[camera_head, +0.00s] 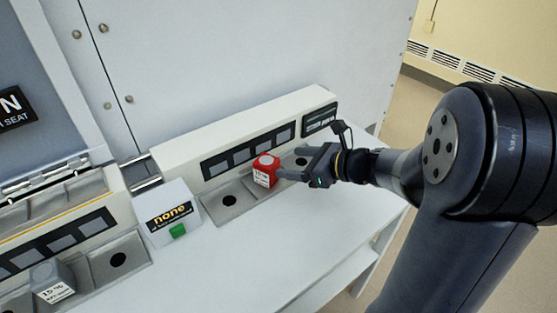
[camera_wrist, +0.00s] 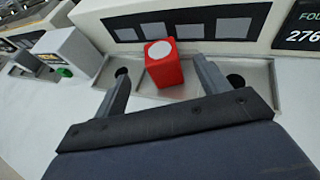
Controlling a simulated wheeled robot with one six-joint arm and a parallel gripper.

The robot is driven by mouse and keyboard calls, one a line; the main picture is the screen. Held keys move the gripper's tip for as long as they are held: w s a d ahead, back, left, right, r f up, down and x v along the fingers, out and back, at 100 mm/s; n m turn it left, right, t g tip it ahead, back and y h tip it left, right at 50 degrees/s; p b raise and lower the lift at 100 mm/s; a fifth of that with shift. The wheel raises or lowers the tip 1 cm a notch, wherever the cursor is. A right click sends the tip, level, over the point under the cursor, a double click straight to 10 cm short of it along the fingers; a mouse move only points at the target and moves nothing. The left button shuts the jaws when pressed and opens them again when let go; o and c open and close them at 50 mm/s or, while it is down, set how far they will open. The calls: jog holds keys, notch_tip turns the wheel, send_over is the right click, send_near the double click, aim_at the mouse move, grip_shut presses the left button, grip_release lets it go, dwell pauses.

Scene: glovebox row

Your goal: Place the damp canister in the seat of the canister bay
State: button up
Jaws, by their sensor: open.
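A red canister (camera_head: 265,172) with a pale round top and a white label stands in a shallow grey tray, between two dark round holes. My gripper (camera_head: 290,162) is open, just to its right in the head view. In the wrist view the red canister (camera_wrist: 164,72) lies ahead of and between the open fingers (camera_wrist: 160,75), with no clear contact. A grey canister (camera_head: 48,277) with a white label reading about 15 % sits at the lower left, beside a dark round hole (camera_head: 118,260). The labels are too small to tell which canister is damp.
A white box (camera_head: 166,212) marked "none" with a green button (camera_head: 178,231) stands between the two bays. A panel with dark windows (camera_head: 248,150) rises behind the red canister, with a display (camera_head: 320,119) at its right. The white bench front (camera_head: 270,240) is clear.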

jog(key=shift+v, duration=1.5)
jog(key=shift+a, duration=0.15)
dwell(1.1)
